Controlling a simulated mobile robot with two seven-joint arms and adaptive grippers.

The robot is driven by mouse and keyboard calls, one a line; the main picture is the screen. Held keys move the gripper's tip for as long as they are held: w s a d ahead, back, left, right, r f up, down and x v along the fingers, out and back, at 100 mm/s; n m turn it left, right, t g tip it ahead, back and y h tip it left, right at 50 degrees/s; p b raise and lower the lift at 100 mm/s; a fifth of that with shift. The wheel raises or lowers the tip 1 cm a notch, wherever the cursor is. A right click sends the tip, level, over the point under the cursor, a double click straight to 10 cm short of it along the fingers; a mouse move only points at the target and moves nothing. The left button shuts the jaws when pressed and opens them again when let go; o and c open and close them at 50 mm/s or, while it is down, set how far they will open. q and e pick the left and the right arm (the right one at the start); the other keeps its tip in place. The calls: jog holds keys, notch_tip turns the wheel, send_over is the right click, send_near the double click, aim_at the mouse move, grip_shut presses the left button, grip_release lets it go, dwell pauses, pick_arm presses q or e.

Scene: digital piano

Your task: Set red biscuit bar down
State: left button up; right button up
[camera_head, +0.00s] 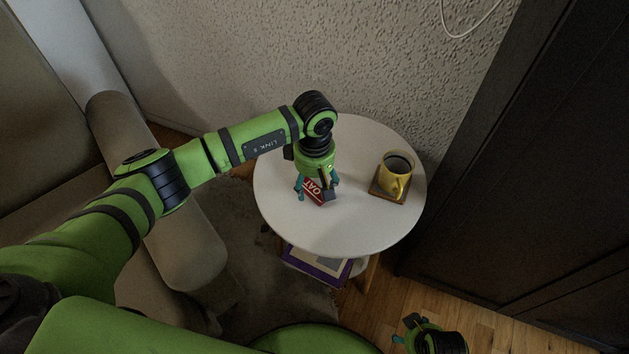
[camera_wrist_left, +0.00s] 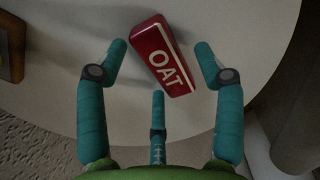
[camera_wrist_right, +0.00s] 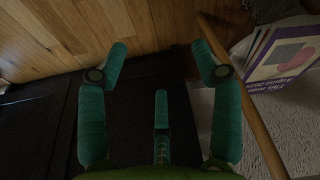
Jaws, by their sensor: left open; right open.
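The red biscuit bar (camera_head: 314,190), with OAT in white letters, lies on the round white table (camera_head: 300,235) below my left gripper. In the left wrist view the bar (camera_wrist_left: 163,58) rests tilted on the tabletop between the spread fingers. My left gripper (camera_wrist_left: 160,60) is open, with a visible gap on each side of the bar. In the head view the left gripper (camera_head: 317,190) partly covers the bar. My right gripper (camera_head: 408,335) is open and empty low at the right, away from the table; its spread fingers show in the right wrist view (camera_wrist_right: 158,60).
A yellow mug (camera_head: 393,183) with dark contents stands on a brown square coaster (camera_head: 380,193) at the table's right. Books (camera_head: 312,262) lie on a shelf below the tabletop. A sofa (camera_head: 175,240) is at left, a dark cabinet (camera_head: 500,190) at right. The table's front is clear.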

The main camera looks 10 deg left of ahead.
aim_at(314, 186)
pick_arm(q)
jog(key=shift+r, duration=0.15)
jog(key=shift+r+p, duration=0.3)
jog(key=shift+r, duration=0.15)
notch_tip(314, 186, up, 11)
jog(key=p, duration=0.1)
pick_arm(e)
jog(key=shift+s+d+f, duration=0.1)
jog(key=shift+s+f, duration=0.4)
jog(key=shift+f, duration=0.4)
jog(key=shift+s+d+f, duration=0.1)
jog(key=shift+s+f, duration=0.4)
jog(key=shift+f, duration=0.35)
jog(key=shift+a, duration=0.1)
